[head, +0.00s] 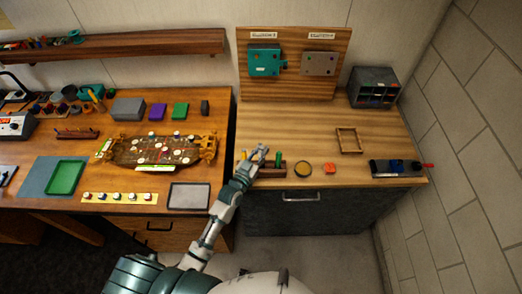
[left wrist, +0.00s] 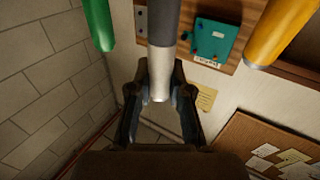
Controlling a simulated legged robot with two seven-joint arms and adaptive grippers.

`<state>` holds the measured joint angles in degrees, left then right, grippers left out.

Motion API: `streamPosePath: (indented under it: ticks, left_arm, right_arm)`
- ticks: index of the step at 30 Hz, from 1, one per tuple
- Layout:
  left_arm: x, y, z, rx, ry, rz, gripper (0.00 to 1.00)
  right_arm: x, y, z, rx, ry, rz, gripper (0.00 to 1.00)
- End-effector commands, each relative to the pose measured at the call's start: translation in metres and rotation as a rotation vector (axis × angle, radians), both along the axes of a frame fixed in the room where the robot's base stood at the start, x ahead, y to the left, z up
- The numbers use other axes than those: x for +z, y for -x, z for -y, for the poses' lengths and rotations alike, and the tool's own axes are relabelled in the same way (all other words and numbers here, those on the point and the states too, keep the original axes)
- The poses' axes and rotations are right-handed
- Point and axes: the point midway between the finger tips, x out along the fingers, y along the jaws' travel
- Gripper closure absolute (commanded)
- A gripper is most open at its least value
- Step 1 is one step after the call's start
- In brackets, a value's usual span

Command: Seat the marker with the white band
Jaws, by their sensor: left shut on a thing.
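My left gripper (head: 260,152) is over the small dark wooden block (head: 272,173) at the front of the right-hand bench. In the left wrist view the gripper (left wrist: 160,92) is shut on a marker (left wrist: 163,45) with a grey body and a whitish section between the fingers. A green marker (left wrist: 99,24) is to its left and a yellow marker (left wrist: 281,32) to its right, both apart from the fingers. The green marker also shows upright at the block in the head view (head: 278,158). Whether the held marker touches the block is hidden by the gripper. My right gripper is out of view.
Right of the block lie a round dark dish with a yellow rim (head: 303,169) and an orange piece (head: 329,168). A wooden frame (head: 349,140) and a vise-like tool (head: 398,167) are farther right. The bench middle is clear.

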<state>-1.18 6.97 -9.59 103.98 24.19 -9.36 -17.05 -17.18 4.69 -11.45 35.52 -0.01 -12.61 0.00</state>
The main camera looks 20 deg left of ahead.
Motion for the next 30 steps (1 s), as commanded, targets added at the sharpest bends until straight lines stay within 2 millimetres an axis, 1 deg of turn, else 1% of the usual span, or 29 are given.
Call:
streamPosePath:
  ticks: [30]
  left_arm:
    - [-0.026,0.0,0.0,0.0,0.0,0.0,1.0]
  right_arm:
    - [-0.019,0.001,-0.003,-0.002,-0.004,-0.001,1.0]
